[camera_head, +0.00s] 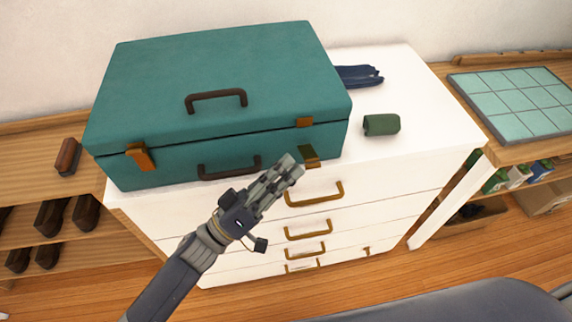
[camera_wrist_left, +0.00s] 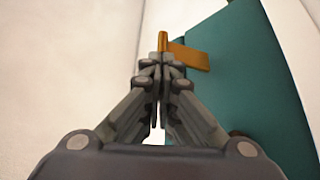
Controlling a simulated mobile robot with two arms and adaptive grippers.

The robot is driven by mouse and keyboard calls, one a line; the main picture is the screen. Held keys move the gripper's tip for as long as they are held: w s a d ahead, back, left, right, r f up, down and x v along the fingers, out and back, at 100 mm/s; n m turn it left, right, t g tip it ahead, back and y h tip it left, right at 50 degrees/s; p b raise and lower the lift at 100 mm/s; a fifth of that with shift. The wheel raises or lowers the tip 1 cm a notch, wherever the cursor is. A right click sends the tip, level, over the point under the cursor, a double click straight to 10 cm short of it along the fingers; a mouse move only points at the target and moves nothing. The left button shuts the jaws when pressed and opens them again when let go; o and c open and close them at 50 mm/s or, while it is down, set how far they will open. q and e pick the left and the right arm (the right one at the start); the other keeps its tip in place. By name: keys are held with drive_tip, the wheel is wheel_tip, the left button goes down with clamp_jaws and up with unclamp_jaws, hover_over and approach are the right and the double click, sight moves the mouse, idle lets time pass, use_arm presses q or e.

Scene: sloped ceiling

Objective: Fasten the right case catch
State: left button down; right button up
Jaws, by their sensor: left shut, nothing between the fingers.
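A closed teal case (camera_head: 230,90) lies on a white chest of drawers. Its left catch (camera_head: 140,157) is an orange-brown piece on the front, spanning the lid seam. The right catch shows as an upper part (camera_head: 304,122) on the lid and a lower flap (camera_head: 309,156) hanging away from the case front. My left gripper (camera_head: 295,163) is shut and empty, with its fingertips beside the lower flap. In the left wrist view the fingertips (camera_wrist_left: 161,62) are at the orange catch piece (camera_wrist_left: 188,57); whether they touch it is unclear. My right gripper is out of view.
A dark green cylinder (camera_head: 381,124) and a folded dark blue item (camera_head: 358,76) lie on the white chest top (camera_head: 425,105) to the right of the case. Brass drawer handles (camera_head: 314,194) stick out below my left gripper. A wooden shelf with shoes stands at left.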

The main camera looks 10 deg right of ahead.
use_arm(q)
drive_tip(key=shift+w+r+n+t+y+p, duration=0.2)
drive_tip(key=shift+w+r+n+y+p, duration=0.5)
drive_tip(key=shift+p, duration=1.05)
drive_tip(key=shift+w+r+n+t+y+p, duration=0.2)
drive_tip(key=shift+w+r+n+p, duration=0.3)
drive_tip(key=shift+r+n+p, duration=0.85)
drive_tip(key=shift+w+r+n+t+y+p, duration=0.2)
drive_tip(key=shift+w+r+n+y+p, duration=0.3)
drive_tip(key=shift+p, duration=1.6)
drive_tip(key=shift+w+f, duration=0.15)
drive_tip(key=shift+w, duration=0.05)
drive_tip(key=shift+a, duration=0.1)
